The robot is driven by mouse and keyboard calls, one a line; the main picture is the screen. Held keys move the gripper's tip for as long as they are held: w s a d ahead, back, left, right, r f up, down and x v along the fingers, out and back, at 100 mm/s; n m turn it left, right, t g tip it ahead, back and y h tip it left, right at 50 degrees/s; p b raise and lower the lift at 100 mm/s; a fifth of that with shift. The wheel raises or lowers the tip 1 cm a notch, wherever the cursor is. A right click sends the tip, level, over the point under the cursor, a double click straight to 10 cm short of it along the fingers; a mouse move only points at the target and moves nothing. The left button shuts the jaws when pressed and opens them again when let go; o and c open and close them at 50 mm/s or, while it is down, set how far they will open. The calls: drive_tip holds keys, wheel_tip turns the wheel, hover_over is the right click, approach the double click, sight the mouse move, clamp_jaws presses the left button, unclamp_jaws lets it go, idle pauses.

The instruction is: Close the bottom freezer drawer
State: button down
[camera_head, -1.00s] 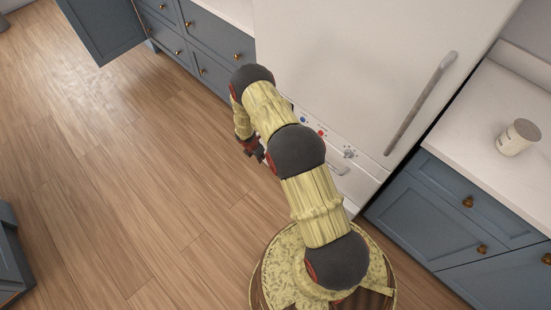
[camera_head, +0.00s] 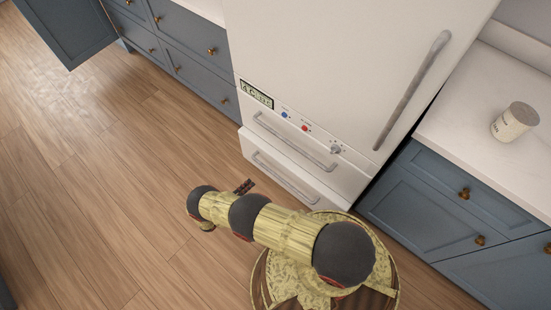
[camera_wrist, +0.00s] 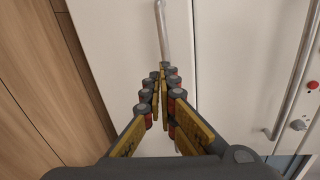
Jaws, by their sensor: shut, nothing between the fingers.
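The bottom freezer drawer (camera_head: 318,196) is the lowest white front of the fridge, with a grey bar handle (camera_head: 285,178). In the head view its top edge seems to stand slightly proud of the front above; exactly how far out is hard to tell. My gripper (camera_head: 249,183) is shut and empty, low in front of the drawer's left part. In the wrist view my gripper (camera_wrist: 162,72) points at the white drawer front (camera_wrist: 110,50), over the line of its handle (camera_wrist: 163,28), whose near end it hides. I cannot tell whether it touches.
The upper drawer's handle (camera_head: 290,140) is above, with a red button (camera_head: 305,127) and a knob (camera_head: 335,149). Blue cabinets (camera_head: 186,45) stand left and a counter (camera_head: 470,120) with a jar (camera_head: 515,122) right. The wooden floor (camera_head: 110,180) is clear to the left.

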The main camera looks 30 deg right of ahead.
wheel_tip(320, 180, up, 4)
drive_tip(key=n+h, duration=0.1)
drive_tip(key=h, duration=0.1)
drive_tip(key=b, duration=0.2)
approach(271, 157)
drive_tip(key=shift+t, duration=0.3)
drive_tip(key=x, duration=0.7)
drive_tip(key=shift+s+r, duration=0.25)
drive_tip(key=shift+x, duration=1.3)
